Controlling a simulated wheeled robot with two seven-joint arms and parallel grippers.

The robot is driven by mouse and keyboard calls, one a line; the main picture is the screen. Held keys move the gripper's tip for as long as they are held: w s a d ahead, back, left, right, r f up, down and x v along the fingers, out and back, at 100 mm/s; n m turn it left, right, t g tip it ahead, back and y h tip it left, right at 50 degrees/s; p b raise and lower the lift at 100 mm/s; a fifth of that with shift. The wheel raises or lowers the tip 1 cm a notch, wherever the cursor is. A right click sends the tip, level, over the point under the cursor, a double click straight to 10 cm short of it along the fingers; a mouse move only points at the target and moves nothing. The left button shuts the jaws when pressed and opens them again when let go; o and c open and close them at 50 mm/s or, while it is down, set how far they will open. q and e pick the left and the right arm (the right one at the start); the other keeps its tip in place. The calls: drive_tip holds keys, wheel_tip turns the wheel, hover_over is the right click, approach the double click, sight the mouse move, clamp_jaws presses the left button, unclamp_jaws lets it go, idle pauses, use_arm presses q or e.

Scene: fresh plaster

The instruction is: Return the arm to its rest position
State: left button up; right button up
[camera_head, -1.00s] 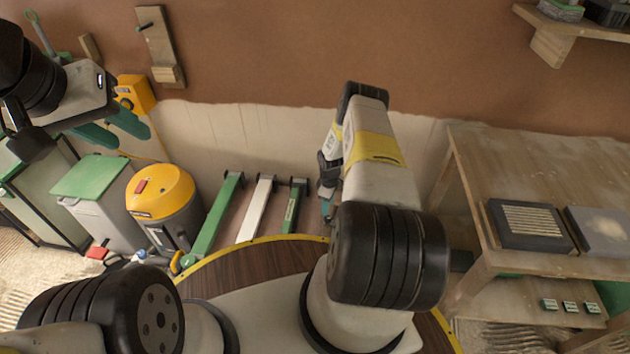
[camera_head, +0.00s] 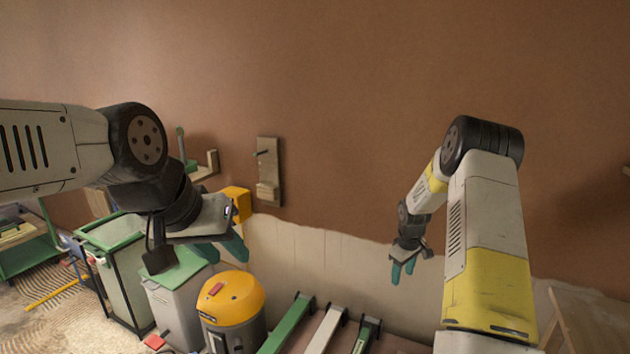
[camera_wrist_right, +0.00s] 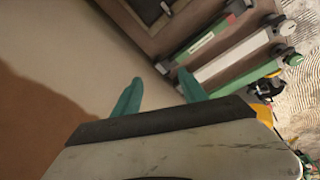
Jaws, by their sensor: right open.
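My right arm (camera_head: 487,240) rises at the right of the head view and bends down at a black elbow joint. Its gripper (camera_head: 402,273) hangs fingers down in front of the pale lower wall, with green fingers apart and nothing between them. The same gripper shows in the right wrist view (camera_wrist_right: 160,92), open and empty. My left arm (camera_head: 50,150) comes in from the left. Its gripper (camera_head: 222,252) has green fingers pointing down and right, above the grey bin and beside the yellow vacuum. The fingers look spaced apart, with nothing seen between them.
A yellow-topped vacuum (camera_head: 232,293) and a grey bin with a green lid (camera_head: 176,300) stand below my left gripper. Green and white long tools (camera_head: 322,330) lie at the bottom centre. A wooden bracket (camera_head: 268,172) is on the brown wall. A wooden table (camera_head: 585,318) stands lower right.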

drive_tip(key=s+a+r+m+t, duration=0.15)
drive_tip(key=s+r, duration=0.25)
drive_tip(key=r, duration=0.4)
drive_tip(key=s+a+r+m, duration=0.1)
drive_tip(key=s+a+r, duration=0.25)
drive_tip(key=r, duration=0.55)
drive_tip(key=s+a+r+m+t, duration=0.15)
drive_tip(key=s+r, duration=0.25)
drive_tip(key=r, duration=0.4)
drive_tip(key=s+a+r+y, duration=0.1)
drive_tip(key=s+a+r, duration=0.1)
drive_tip(key=s, duration=0.6)
drive_tip(key=s+a+r+m, duration=0.1)
drive_tip(key=s+a+r, duration=0.1)
drive_tip(key=s, duration=0.5)
drive_tip(key=s+a+r+m+t+y, duration=0.1)
drive_tip(key=s+a+r, duration=0.2)
drive_tip(key=s, duration=0.5)
drive_tip(key=shift+s+r+y, duration=0.3)
drive_tip(key=shift+s+r, duration=0.05)
drive_tip(key=shift+r, duration=0.35)
drive_tip(key=shift+a, duration=0.1)
